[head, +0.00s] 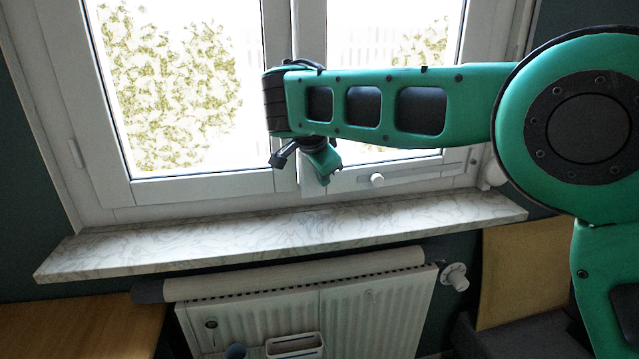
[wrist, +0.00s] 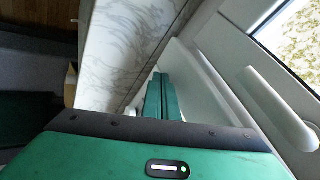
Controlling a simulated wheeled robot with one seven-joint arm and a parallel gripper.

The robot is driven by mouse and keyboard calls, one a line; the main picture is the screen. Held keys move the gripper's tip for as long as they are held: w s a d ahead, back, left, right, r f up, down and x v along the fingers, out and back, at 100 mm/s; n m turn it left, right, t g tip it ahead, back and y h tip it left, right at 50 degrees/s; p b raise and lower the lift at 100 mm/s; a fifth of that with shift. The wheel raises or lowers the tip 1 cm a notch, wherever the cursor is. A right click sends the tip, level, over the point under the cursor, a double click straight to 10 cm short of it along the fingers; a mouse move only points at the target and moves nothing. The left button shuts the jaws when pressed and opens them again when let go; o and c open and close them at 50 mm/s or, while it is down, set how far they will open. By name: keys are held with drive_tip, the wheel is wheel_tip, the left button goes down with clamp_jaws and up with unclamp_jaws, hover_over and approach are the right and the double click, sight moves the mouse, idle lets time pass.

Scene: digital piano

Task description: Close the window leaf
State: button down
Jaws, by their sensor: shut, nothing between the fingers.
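The window has two white-framed leaves with bright panes. The left leaf (head: 200,186) appears flush in its frame in the head view. The right leaf (head: 425,171) is partly behind my arm, and I cannot tell how far ajar it is. My gripper (head: 326,178) is at the lower left corner of the right leaf, above the sill. In the wrist view my gripper's green fingers (wrist: 163,95) are shut together, with nothing between them. They lie between the marble sill and a white frame part; contact is unclear. A white handle (wrist: 280,108) shows at right.
The marble sill (head: 250,238) runs below the window and is bare. A white radiator (head: 370,305) hangs under it, with a pale roll (head: 300,274) on top. A wooden surface (head: 75,325) is at lower left.

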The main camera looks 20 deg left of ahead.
idle(0.5)
drive_tip(key=s+d+f+v, duration=0.1)
drive_tip(key=s+v, duration=0.1)
drive_tip(key=v, duration=1)
drive_tip(key=w+d+m+t+y, duration=0.2)
drive_tip(key=w+d+t, duration=0.2)
drive_tip(key=w+t, duration=0.15)
drive_tip(key=s+d+m+t+y, duration=0.1)
drive_tip(key=s+d+t+y, duration=0.15)
drive_tip(key=s+y, duration=0.5)
drive_tip(key=x, duration=1.4)
drive_tip(key=shift+w+f+g, duration=0.2)
drive_tip(key=shift+f+g, duration=0.2)
drive_tip(key=shift+f, duration=0.35)
drive_tip(key=shift+w, duration=0.1)
